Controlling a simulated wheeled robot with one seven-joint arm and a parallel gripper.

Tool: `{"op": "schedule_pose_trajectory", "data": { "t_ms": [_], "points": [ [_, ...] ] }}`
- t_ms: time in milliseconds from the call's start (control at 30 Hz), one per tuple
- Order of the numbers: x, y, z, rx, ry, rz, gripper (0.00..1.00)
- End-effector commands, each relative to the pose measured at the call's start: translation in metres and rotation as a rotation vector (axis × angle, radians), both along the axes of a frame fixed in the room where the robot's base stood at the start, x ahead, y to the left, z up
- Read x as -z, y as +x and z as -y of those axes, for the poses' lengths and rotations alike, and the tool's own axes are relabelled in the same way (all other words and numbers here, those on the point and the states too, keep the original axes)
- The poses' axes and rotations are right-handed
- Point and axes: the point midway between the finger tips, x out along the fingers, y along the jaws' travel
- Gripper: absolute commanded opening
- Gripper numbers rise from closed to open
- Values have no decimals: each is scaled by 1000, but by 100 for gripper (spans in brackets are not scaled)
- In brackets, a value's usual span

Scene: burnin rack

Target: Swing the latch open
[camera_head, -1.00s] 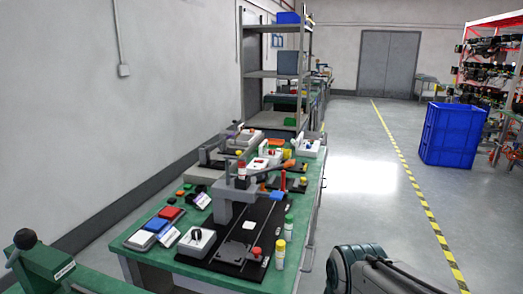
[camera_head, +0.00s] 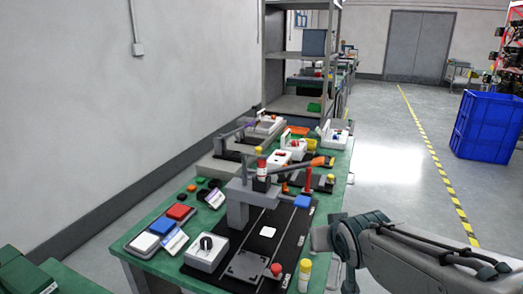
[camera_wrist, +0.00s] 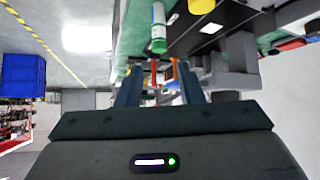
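A grey fixture (camera_head: 238,207) stands on a black base plate on the green bench in the head view. A lever with an orange handle (camera_head: 317,161) shows behind its top; I cannot tell for certain which part is the latch. A small clamp with a red knob (camera_head: 276,270) sits at the plate's near end. My gripper (camera_head: 318,238) is at the bench's right edge, beside the plate and apart from the fixture. In the wrist view my gripper (camera_wrist: 158,75) has its two fingers spread, with nothing held. An orange-red post (camera_wrist: 175,70) shows beyond the gap.
A yellow-capped vial (camera_head: 305,275) stands close to my gripper, and a green-capped vial (camera_wrist: 158,30) shows in the wrist view. A white box with a black knob (camera_head: 206,250) is left of the plate. A blue bin (camera_head: 486,127) stands on the floor, with open floor before it.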

Motion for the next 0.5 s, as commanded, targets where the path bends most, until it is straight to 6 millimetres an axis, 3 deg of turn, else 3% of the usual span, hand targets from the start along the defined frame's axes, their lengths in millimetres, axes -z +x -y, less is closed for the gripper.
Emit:
{"op": "schedule_pose_trajectory", "data": {
  "t_ms": [100, 200, 400, 500],
  "points": [
    [-28, 35, -24, -78, 35, 210, 34],
    [-56, 55, -47, -151, 79, 377, 34],
    [-100, 69, -86, -286, 171, 610, 34],
    [-112, 70, -97, -328, 202, 671, 34]
  ]
}}
